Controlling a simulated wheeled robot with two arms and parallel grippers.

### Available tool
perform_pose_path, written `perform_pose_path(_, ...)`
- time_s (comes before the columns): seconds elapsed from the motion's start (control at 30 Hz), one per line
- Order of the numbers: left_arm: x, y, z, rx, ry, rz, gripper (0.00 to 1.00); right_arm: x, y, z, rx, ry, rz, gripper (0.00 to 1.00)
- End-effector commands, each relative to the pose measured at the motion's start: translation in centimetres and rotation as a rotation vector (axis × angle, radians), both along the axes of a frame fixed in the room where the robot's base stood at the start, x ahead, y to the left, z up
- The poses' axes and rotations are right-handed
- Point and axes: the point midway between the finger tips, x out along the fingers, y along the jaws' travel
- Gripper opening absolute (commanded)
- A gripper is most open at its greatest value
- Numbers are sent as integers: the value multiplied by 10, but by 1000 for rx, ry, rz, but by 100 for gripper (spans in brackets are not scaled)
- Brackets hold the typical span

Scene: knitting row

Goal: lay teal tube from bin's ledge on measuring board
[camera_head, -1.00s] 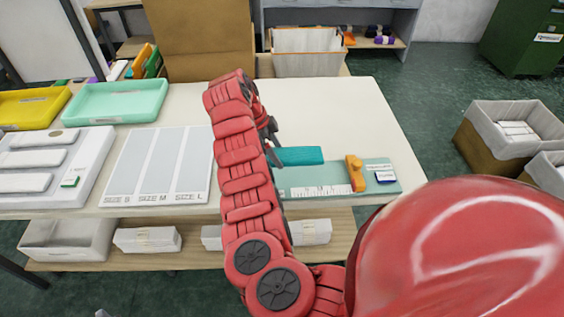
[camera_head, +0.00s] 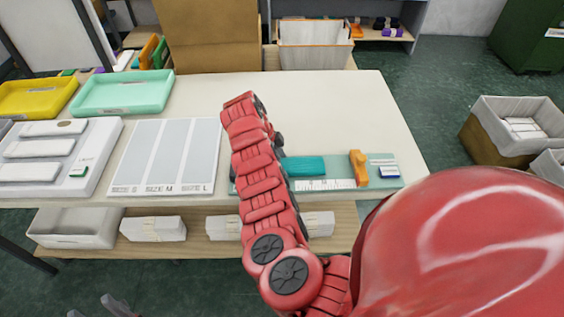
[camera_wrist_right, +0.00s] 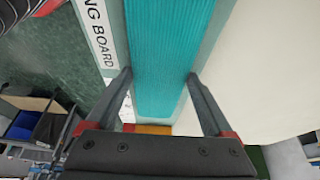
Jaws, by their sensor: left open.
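The teal tube (camera_head: 306,166) lies along the pale green measuring board (camera_head: 388,160), behind its white ruler strip. In the right wrist view the tube (camera_wrist_right: 168,50) fills the gap between the fingers of my right gripper (camera_wrist_right: 160,78). In the head view my right arm hides the right gripper and the tube's left end. My left gripper (camera_head: 112,305) is open and empty, low at the left, in front of the table.
A size mat (camera_head: 169,155), a white tray (camera_head: 98,155) and a mint tray (camera_head: 122,91) lie to the left. The table behind the board is clear.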

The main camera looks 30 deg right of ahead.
Motion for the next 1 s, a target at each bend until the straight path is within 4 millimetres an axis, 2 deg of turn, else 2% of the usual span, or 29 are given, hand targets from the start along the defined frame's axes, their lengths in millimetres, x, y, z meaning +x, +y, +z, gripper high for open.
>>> perform_pose_path(0.03, 0, 0, 0, 0, 0, 0, 50, 0, 0, 0, 0, 0, 0, 93)
perform_pose_path(0.1, 0, 0, 0, 0, 0, 0, 50, 0, 0, 0, 0, 0, 0, 100)
perform_pose_path(0.4, 0, 0, 7, 0, 0, 0, 50, 0, 0, 6, 0, 1, 0, 100)
perform_pose_path(0.47, 0, 0, 1, 0, 0, 0, 50, 3, 2, 7, -1, -4, 2, 100)
perform_pose_path(0.57, 0, 0, -7, 0, 0, 0, 50, 7, 9, 23, 1, -5, 2, 100)
perform_pose_path(0.8, 0, 0, -15, 0, 0, 0, 50, 17, 27, 74, 4, -5, 1, 100)
perform_pose_path(1.0, 0, 0, -18, 0, 0, 0, 50, 22, 35, 99, 3, -1, 0, 100)
